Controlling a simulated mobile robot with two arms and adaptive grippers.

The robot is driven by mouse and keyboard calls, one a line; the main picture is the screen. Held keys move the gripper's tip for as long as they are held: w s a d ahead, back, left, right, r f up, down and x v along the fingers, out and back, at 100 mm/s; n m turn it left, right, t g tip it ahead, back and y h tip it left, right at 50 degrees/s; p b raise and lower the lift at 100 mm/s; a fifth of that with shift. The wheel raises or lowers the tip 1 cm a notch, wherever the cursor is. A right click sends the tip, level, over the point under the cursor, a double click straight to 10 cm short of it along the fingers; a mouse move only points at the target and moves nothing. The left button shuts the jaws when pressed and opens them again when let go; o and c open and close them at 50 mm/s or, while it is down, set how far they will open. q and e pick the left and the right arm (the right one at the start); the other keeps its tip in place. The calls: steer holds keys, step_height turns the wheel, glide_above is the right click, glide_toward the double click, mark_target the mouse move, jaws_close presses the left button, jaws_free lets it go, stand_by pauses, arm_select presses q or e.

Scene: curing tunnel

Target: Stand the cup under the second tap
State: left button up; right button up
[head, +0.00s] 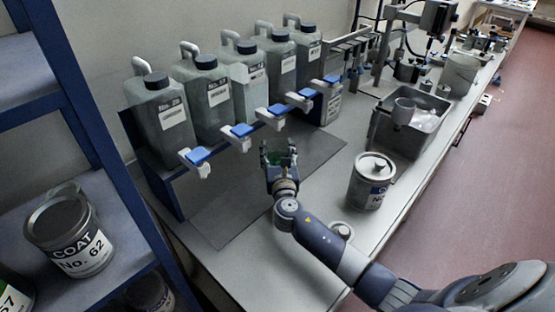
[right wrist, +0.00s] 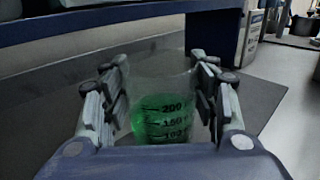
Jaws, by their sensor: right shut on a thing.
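The cup is a clear measuring beaker with black marks and green content, upright between the fingers in the right wrist view (right wrist: 163,112). My right gripper (head: 279,150) is shut on it, with fingers on both sides. In the head view the cup (head: 278,159) is mostly hidden by the gripper. Several taps with blue levers line the rack front; the second from the left (head: 239,135) is left of my gripper, and the third (head: 270,117) is just beyond it. The cup is in front of the tap row. I cannot tell whether its base touches the mat. My left gripper is out of view.
Several grey jugs (head: 163,118) stand on the blue rack (head: 170,195). A dark mat (head: 232,205) lies bare below the taps. A lidded can (head: 371,182) and a metal bin (head: 408,138) stand to the right. A blue shelf with paint cans (head: 72,235) is at left.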

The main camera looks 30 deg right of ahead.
mark_target(278, 160)
step_height(278, 160, down, 3)
steer(key=shift+f+b, duration=0.1)
steer(key=shift+b, duration=0.2)
steer(key=shift+f, duration=0.1)
steer(key=shift+f, duration=0.15)
steer(key=o, duration=1.1)
